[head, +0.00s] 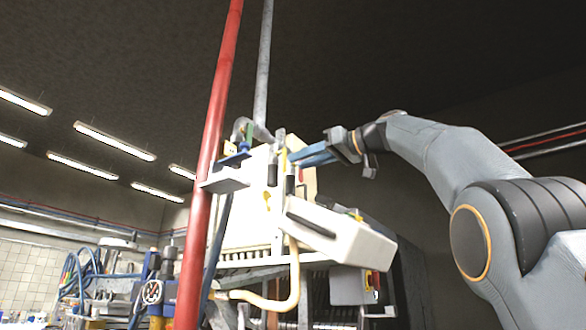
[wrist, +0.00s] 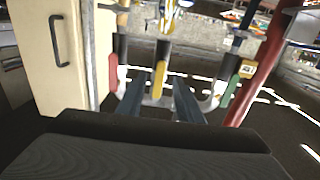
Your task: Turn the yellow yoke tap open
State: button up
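The yellow tap handle (wrist: 158,80) hangs below a dark stem in the middle of the wrist view, on the central of three pipes. In the head view a small yellow piece (head: 283,160) shows just left of my fingertips, by the cream machine. My gripper (head: 297,157) reaches in from the right with its blue fingers pointing left. In the wrist view my gripper (wrist: 160,84) is open, one finger on each side of the yellow handle. Gaps show on both sides of the handle. I cannot tell how deep it lies between the fingers.
A red handle (wrist: 113,78) is close left of my fingers and a green handle (wrist: 229,90) close right. A cream panel with a black pull (wrist: 60,40) stands left. A thick red pipe (head: 212,150) rises left of the machine. A white box (head: 340,235) juts out below my gripper.

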jog(key=shift+v, duration=1.45)
